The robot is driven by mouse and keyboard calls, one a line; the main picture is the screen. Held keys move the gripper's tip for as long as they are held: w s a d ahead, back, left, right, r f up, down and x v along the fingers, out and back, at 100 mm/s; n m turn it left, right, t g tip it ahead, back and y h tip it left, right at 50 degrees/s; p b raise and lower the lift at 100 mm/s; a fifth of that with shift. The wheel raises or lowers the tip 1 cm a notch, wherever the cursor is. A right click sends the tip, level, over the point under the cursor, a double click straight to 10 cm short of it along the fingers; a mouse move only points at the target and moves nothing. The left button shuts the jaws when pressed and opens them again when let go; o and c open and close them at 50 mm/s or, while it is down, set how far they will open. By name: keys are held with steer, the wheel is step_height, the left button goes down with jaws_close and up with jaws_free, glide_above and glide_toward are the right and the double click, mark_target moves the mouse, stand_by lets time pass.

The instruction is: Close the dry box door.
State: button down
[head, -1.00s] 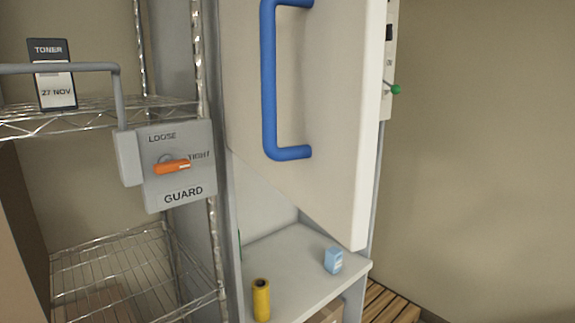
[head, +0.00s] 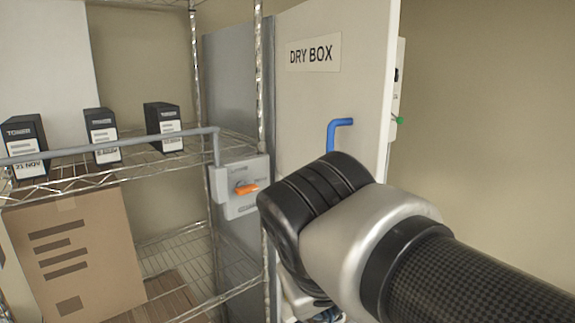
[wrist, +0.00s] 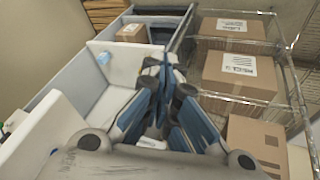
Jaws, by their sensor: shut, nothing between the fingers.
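The dry box door (head: 290,95) is a tall white panel marked DRY BOX, right of centre in the head view. It carries a blue handle (head: 334,128), whose lower part is hidden behind my arm. The door's lower part is also hidden, so I cannot tell its exact opening angle there. My gripper (wrist: 163,105) is shut and empty in the wrist view, above a pale surface with raised white walls. In the head view my wrist covers most of it. I cannot tell whether it touches the door.
A wire shelf (head: 110,172) with toner boxes (head: 102,135) and a carton (head: 80,255) stands left. A grey guard box (head: 243,205) with an orange knob hangs on its post. The wrist view shows several cartons (wrist: 238,72) on wire shelving at right.

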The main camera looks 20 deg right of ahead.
steer(key=w+d+r+h+p, duration=0.1)
steer(key=w+r+p, duration=0.25)
steer(key=r, duration=0.55)
steer(key=w+d+r+h+p, duration=0.1)
steer(key=w+r+p, duration=0.3)
steer(key=r, duration=0.5)
steer(key=w+d+f+p, duration=0.2)
steer(key=w+d+f, duration=0.1)
steer(key=d+f, duration=0.5)
steer(key=shift+w+f+t, duration=0.25)
steer(key=shift+w+t, duration=0.05)
steer(key=shift+w, duration=0.05)
